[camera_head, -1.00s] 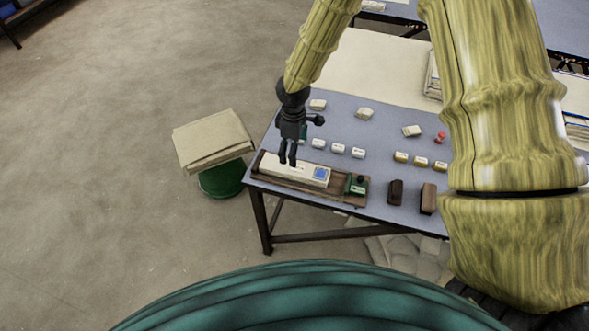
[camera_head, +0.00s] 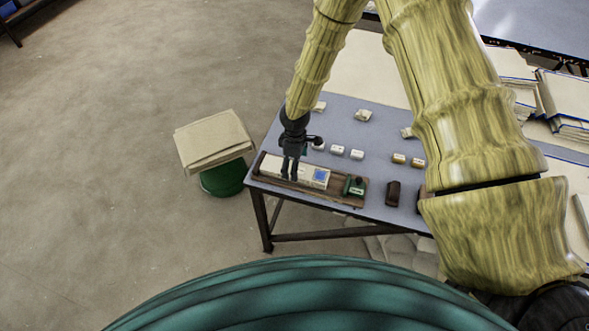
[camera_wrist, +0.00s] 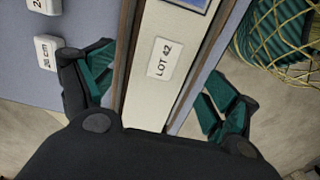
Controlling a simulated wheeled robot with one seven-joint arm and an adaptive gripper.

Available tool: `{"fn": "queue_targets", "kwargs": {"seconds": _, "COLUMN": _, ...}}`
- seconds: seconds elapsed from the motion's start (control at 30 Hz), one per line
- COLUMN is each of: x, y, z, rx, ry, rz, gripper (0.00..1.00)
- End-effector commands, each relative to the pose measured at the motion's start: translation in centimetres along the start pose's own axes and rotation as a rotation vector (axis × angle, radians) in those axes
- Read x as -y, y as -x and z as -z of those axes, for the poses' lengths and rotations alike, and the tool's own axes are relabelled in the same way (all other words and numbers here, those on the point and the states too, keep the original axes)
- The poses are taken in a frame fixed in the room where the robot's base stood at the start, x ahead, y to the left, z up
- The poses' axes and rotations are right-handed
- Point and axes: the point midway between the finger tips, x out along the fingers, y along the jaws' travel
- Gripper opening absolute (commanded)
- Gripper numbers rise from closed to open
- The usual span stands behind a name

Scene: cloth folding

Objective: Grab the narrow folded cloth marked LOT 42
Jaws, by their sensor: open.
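The narrow folded cloth (camera_head: 272,168) is cream, with a blue square at its right end. It lies in a brown wooden tray (camera_head: 334,196) at the table's near left edge. In the wrist view the cloth (camera_wrist: 148,98) carries a white label reading LOT 42. My gripper (camera_head: 289,178) points down at the cloth near its middle. In the wrist view my gripper (camera_wrist: 160,92) is open, one teal-padded finger on each side of the cloth. I see no contact between fingers and cloth. The fingertips' exact height is hard to tell.
A dark green block (camera_head: 354,186) sits at the tray's right end. White size blocks (camera_head: 337,150) stand behind the tray, and a dark brown block (camera_head: 393,193) is to its right.

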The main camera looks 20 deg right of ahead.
Motion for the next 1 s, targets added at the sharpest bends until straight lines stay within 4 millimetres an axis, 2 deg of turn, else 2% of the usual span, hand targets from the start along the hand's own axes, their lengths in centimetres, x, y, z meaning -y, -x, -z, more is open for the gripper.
{"fn": "queue_targets", "kwargs": {"seconds": 0.23, "x": 0.0, "y": -1.8, "z": -0.1, "rx": 0.002, "ry": 0.0, "rz": 0.0, "gripper": 0.88}}
{"fn": "queue_targets", "kwargs": {"seconds": 0.57, "x": 0.0, "y": -2.3, "z": 0.0, "rx": 0.0, "ry": 0.0, "rz": 0.0, "gripper": 0.88}}
{"fn": "queue_targets", "kwargs": {"seconds": 0.67, "x": 0.0, "y": -2.3, "z": 0.0, "rx": 0.0, "ry": 0.0, "rz": 0.0, "gripper": 0.73}}
{"fn": "queue_targets", "kwargs": {"seconds": 0.87, "x": 0.0, "y": -2.2, "z": 0.0, "rx": 0.0, "ry": 0.0, "rz": 0.0, "gripper": 0.36}}
{"fn": "queue_targets", "kwargs": {"seconds": 1.0, "x": 0.0, "y": -2.2, "z": 0.0, "rx": 0.0, "ry": 0.0, "rz": 0.0, "gripper": 0.36}}
